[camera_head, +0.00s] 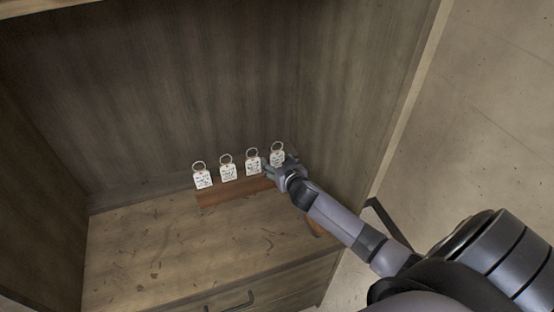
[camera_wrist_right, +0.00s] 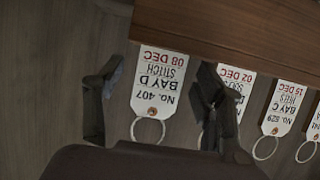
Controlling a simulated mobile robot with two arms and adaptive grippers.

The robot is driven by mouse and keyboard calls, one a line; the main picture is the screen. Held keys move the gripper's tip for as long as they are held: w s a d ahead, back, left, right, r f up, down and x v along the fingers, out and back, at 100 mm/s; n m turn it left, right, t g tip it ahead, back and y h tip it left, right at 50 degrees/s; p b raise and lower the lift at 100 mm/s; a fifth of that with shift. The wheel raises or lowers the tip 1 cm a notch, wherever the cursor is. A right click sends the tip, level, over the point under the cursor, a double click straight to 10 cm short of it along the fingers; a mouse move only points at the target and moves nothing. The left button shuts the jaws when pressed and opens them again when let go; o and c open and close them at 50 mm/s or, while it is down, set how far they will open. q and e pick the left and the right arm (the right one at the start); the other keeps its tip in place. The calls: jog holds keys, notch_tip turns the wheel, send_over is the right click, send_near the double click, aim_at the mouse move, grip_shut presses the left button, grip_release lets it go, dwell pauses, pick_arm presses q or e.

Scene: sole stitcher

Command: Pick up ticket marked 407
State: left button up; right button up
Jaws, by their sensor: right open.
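The ticket marked No. 407 (camera_wrist_right: 158,82) is a white tag with a metal ring, and its upside-down print also reads BAY D, STITCH, 08 DEC. In the head view it is the rightmost tag (camera_head: 277,155) of the row. My right gripper (camera_head: 279,165) is open in front of it. In the right wrist view the fingers (camera_wrist_right: 155,88) stand apart on either side of the tag, with no clear contact. The right finger partly covers the neighbouring 02 DEC tag. My left gripper is not in view.
Other white ringed tags (camera_head: 227,168) stand left of it along a reddish wooden strip (camera_head: 222,192); one reads BAY C (camera_wrist_right: 281,105). The wooden cabinet's back and right walls (camera_head: 350,90) are close by.

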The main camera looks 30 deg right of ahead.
jog(key=shift+c, duration=0.4)
jog(key=c, duration=0.8)
jog(key=shift+c, duration=0.2)
